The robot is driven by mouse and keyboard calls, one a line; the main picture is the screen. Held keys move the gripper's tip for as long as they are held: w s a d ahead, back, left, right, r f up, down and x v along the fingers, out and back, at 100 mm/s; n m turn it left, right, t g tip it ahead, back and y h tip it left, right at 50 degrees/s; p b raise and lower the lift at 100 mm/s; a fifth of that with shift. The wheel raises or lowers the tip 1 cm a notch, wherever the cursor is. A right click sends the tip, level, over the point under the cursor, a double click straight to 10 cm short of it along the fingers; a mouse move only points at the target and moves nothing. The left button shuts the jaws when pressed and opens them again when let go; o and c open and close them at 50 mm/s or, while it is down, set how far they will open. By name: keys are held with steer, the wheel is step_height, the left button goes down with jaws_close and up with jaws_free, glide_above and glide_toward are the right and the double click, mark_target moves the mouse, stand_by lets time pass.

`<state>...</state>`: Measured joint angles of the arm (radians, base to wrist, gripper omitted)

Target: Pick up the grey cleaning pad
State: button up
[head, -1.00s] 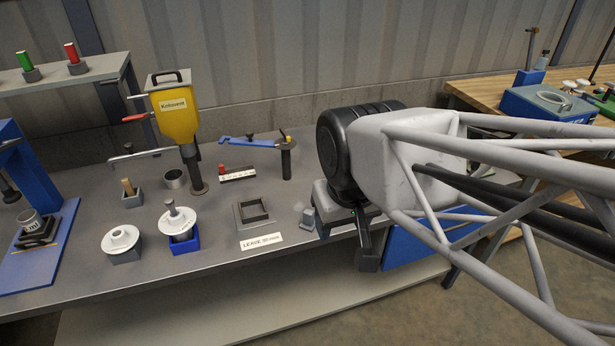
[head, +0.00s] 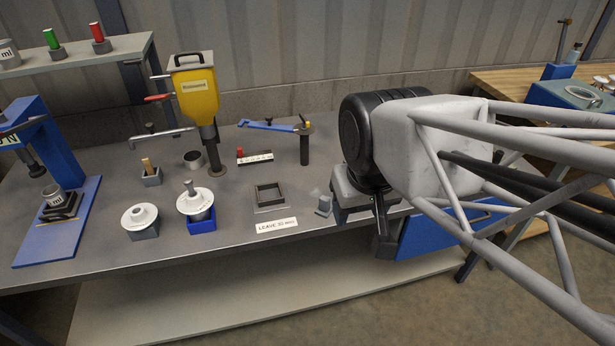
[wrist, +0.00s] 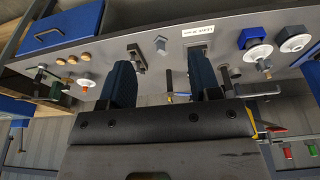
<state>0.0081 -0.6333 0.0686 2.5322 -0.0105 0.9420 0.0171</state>
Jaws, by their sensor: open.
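A small grey block (head: 323,206), which looks like the cleaning pad, stands on the bench near its front edge, right of the white label. It also shows in the wrist view (wrist: 160,44), beyond and between my fingers. My gripper (head: 380,240) is just right of it in the head view, apart from it. In the wrist view my gripper's two blue-faced fingers (wrist: 163,80) are spread apart, with nothing held between them. My own arm hides part of the bench to the right.
A label (head: 276,225) lies left of the block, with a square dark frame (head: 256,209) behind it. A post with a blue arm (head: 304,148) stands behind. White insulators (head: 140,217), a yellow dispenser (head: 195,95) and a blue press (head: 60,150) are farther left. A blue box (head: 425,236) is right.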

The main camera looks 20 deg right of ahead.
steer(key=shift+o, duration=0.4)
steer(key=m+g, duration=0.3)
steer(key=m, duration=0.6)
glide_above(325, 197)
steer(key=f, duration=2.1)
steer(key=shift+s+a+f, duration=0.15)
steer(key=shift+s, duration=0.2)
steer(key=shift+w+f, duration=0.25)
steer(key=shift+f, duration=0.1)
steer(key=shift+f, duration=1.3)
